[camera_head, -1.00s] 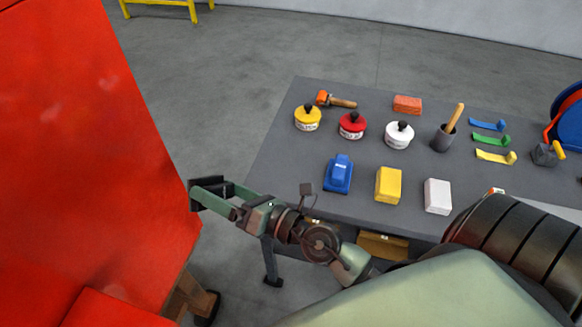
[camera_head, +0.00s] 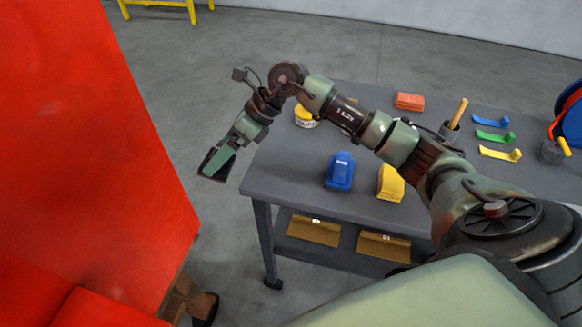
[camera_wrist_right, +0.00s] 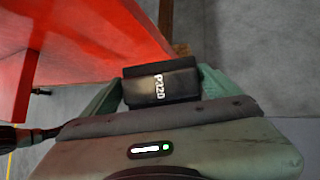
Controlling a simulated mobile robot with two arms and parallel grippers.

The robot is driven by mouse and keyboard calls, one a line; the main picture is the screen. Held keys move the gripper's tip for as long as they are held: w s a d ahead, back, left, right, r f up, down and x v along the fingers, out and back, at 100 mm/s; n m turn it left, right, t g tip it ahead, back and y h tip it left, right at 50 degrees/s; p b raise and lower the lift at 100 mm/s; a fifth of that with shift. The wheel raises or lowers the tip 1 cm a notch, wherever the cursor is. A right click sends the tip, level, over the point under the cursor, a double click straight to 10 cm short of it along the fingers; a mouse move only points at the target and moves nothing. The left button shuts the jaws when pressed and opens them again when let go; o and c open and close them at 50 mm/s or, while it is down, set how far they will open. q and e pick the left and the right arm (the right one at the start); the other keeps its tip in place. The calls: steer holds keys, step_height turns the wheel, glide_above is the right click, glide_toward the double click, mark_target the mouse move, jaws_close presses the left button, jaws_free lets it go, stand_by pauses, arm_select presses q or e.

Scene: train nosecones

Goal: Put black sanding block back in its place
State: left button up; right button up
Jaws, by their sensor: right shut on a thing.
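The black sanding block (camera_wrist_right: 161,83), marked P320, is held between the two fingers of my right gripper (camera_wrist_right: 160,92) in the right wrist view. In the head view my right gripper (camera_head: 219,163) is in the air left of the table's left edge, pointing down and left, with the dark block (camera_head: 213,166) at its tip. The grey table (camera_head: 290,177) stands to the right, partly hidden by my right arm. My left gripper is not in view.
A blue sander (camera_head: 340,171) and a yellow block (camera_head: 391,184) sit near the table's front edge. An orange block (camera_head: 409,101), a yellow tin (camera_head: 306,117) and coloured strips (camera_head: 493,121) lie farther back. A large red panel (camera_head: 80,150) fills the left side.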

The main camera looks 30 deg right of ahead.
steer(key=s+d+r+n+h+b, duration=0.1)
steer(key=s+d+r+n+h, duration=0.1)
steer(key=d+r, duration=0.5)
steer(key=s+d+r+n+h, duration=0.2)
steer(key=d+r, duration=0.3)
steer(key=d, duration=0.5)
steer(key=shift+g, duration=0.4)
steer(key=f+p, duration=0.1)
steer(key=f, duration=0.6)
steer(key=f+p, duration=0.1)
steer(key=f, duration=0.7)
steer(key=shift+w+a+f, duration=0.1)
steer(key=shift+w+a, duration=0.05)
steer(key=shift+w, duration=0.05)
step_height(320, 180, down, 4)
steer(key=shift+f+p, duration=0.15)
steer(key=shift+p, duration=0.3)
steer(key=o, duration=0.9)
steer(key=shift+h, duration=0.3)
